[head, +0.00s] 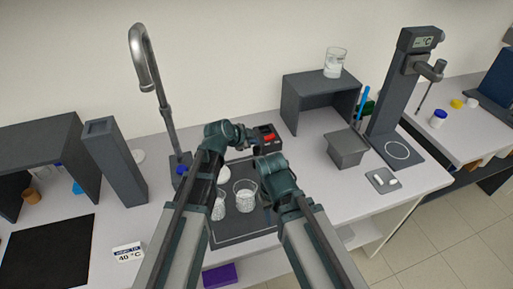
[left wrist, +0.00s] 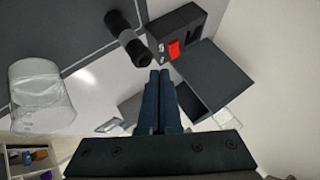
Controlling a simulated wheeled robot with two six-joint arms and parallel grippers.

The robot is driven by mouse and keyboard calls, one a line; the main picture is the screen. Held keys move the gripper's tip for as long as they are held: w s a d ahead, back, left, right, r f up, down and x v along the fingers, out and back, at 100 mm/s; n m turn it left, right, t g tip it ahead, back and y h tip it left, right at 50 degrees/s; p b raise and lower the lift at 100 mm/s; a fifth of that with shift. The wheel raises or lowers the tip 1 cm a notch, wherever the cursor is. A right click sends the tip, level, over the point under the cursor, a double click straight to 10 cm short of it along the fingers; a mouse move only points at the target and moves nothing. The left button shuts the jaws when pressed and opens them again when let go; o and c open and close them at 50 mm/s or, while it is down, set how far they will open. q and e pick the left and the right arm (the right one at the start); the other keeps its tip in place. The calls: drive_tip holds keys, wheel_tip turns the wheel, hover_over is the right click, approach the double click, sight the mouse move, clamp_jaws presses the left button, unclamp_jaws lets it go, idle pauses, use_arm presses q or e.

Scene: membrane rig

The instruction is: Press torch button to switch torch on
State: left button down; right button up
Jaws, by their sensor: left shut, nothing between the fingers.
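A small black box with a red button stands at the back of the bench (head: 266,132). The red button (left wrist: 174,50) shows on its near face in the left wrist view. A short black cylinder with a grey band (left wrist: 130,42), perhaps the torch's body, lies beside the box; I cannot tell whether it is lit. My left gripper (head: 252,134) is close to the box, and it is shut and empty. Its fingertips (left wrist: 160,74) appear just short of the button, apart from it. My right arm reaches over the bench's middle; its fingers are hidden.
Glass beakers with white contents (head: 245,197) stand on a dark mat (head: 240,238) below my arms. A tall curved tap (head: 160,95) rises at left. A grey shelf (head: 300,105) with a beaker on top (head: 335,62) stands right of the box.

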sight(254, 149)
use_arm(q)
drive_tip(key=shift+f+b, duration=0.5)
drive_tip(key=shift+f, duration=0.15)
use_arm(e)
drive_tip(key=shift+f, duration=0.65)
drive_tip(key=shift+r, duration=0.1)
use_arm(q)
drive_tip(key=shift+r+p, duration=0.95)
use_arm(e)
drive_tip(key=shift+r, duration=0.85)
use_arm(q)
wheel_tip(254, 149, up, 6)
drive_tip(key=p, duration=0.6)
use_arm(e)
wheel_tip(254, 149, up, 6)
use_arm(q)
drive_tip(key=shift+s+a+f, duration=0.1)
use_arm(e)
drive_tip(key=shift+s, duration=0.1)
